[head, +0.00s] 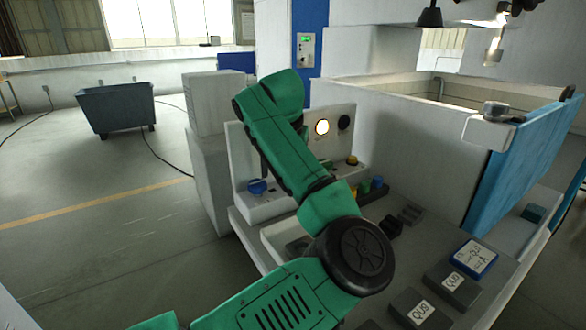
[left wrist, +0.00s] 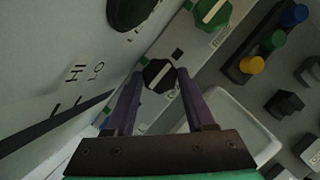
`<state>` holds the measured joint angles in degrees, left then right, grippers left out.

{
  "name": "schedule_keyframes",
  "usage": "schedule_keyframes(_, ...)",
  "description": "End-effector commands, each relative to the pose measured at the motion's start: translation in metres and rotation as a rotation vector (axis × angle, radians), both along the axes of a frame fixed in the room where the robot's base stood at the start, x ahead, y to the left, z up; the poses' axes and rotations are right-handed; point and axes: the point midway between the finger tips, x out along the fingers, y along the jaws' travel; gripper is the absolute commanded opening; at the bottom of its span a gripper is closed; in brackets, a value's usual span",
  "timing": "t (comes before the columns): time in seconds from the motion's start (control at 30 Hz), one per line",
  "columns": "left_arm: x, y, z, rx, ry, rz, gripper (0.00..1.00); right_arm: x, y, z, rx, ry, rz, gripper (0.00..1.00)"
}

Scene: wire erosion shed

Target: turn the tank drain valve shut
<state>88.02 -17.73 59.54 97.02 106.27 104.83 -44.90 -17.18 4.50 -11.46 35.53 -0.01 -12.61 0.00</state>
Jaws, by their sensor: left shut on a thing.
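In the left wrist view, a black faceted knob (left wrist: 158,75) with a white pointer line sits on a pale panel. The purple fingers of my left gripper (left wrist: 160,73) are on either side of it, and the gripper is shut on it. The pointer lies diagonally, with small letter marks and a dark square beside the knob. A green knob (left wrist: 211,11) with a white line is farther along the same panel. I cannot read which knob is labelled as the drain valve. In the head view, my green arm hides the left gripper and the held knob. My right gripper is not in view.
The white control panel (head: 285,146) carries a lit round lamp (head: 322,127), a blue knob (head: 258,186) and a yellow knob (head: 352,160). A rack of coloured pegs, a white tray (left wrist: 242,103) and dark blocks (head: 420,308) lie nearby. A grey cart (head: 117,108) stands back left.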

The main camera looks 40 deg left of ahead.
Motion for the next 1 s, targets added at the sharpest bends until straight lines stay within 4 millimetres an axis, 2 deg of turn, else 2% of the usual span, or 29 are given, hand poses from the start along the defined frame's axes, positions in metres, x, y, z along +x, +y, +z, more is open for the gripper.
schedule_keyframes(0.03, 0.000, 0.000, 0.000, 0.001, 0.000, -0.002, 0.58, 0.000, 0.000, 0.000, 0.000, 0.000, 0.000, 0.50)
schedule_keyframes(0.07, 0.000, 0.000, 0.000, 0.001, 0.000, -0.002, 0.67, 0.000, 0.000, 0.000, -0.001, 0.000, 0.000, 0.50)
schedule_keyframes(0.37, 0.000, 0.000, 0.001, 0.001, -0.001, -0.001, 0.67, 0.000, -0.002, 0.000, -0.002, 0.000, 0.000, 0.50)
schedule_keyframes(0.53, -0.004, -0.002, 0.014, 0.002, -0.003, -0.001, 0.67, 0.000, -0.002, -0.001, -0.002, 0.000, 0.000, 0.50)
schedule_keyframes(0.67, -0.013, -0.007, 0.040, 0.002, -0.006, -0.001, 0.67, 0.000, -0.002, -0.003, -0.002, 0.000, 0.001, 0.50)
schedule_keyframes(0.9, -0.036, -0.020, 0.103, 0.002, -0.006, -0.003, 0.67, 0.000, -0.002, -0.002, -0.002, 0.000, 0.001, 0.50)
schedule_keyframes(1.0, -0.044, -0.023, 0.123, 0.000, -0.004, -0.003, 0.67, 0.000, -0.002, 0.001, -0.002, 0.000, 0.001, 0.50)
